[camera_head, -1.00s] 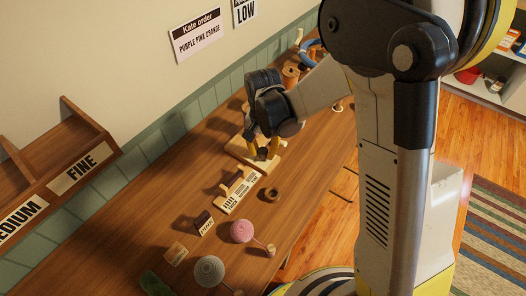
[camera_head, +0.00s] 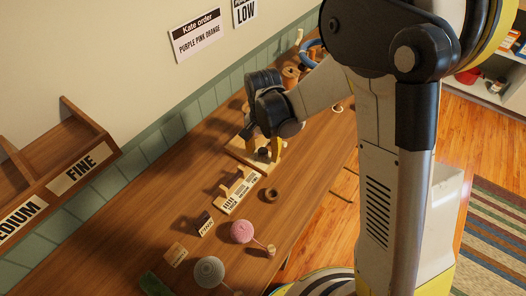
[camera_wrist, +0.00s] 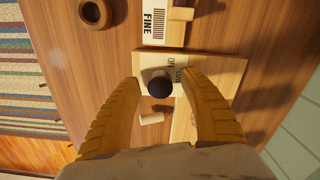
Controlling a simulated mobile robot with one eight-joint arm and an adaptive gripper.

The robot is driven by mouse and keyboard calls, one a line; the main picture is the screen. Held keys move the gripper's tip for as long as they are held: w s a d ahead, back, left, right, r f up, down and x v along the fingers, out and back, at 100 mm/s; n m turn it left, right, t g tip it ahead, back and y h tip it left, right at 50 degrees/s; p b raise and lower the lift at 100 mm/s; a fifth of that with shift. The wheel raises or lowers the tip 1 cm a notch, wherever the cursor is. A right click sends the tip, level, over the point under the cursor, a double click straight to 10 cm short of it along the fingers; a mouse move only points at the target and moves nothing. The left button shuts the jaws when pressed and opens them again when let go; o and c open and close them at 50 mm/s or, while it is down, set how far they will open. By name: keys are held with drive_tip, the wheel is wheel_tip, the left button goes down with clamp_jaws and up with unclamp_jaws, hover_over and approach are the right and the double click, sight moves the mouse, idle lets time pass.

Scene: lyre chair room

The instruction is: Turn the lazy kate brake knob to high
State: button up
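The lazy kate (camera_head: 236,150) is a pale wooden board on the bench, under my gripper and partly hidden by it in the head view. My gripper (camera_wrist: 160,78) is open, with one yellow finger on each side of the knob and visible gaps to both. My gripper also shows in the head view (camera_head: 263,146).
A gauge block marked "FINE" (camera_wrist: 154,22) and a dark ring (camera_wrist: 93,13) lie close to the board. A wall sign (camera_head: 245,11) reads "LOW". A shelf (camera_head: 78,172) stands left.

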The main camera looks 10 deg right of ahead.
sight(263, 151)
wheel_tip(263, 151, up, 12)
idle(0.6)
drive_tip(key=shift+r, duration=0.1)
drive_tip(key=s+d+r+n+t, duration=0.3)
drive_tip(key=s+d, duration=0.2)
drive_tip(key=s, duration=0.2)
drive_tip(key=s+d+r+n+t, duration=0.3)
drive_tip(key=s+d+r+t, duration=0.1)
drive_tip(key=s, duration=0.3)
drive_tip(key=shift+s+d, duration=0.4)
drive_tip(key=shift+d, duration=0.25)
drive_tip(key=shift+r, duration=0.1)
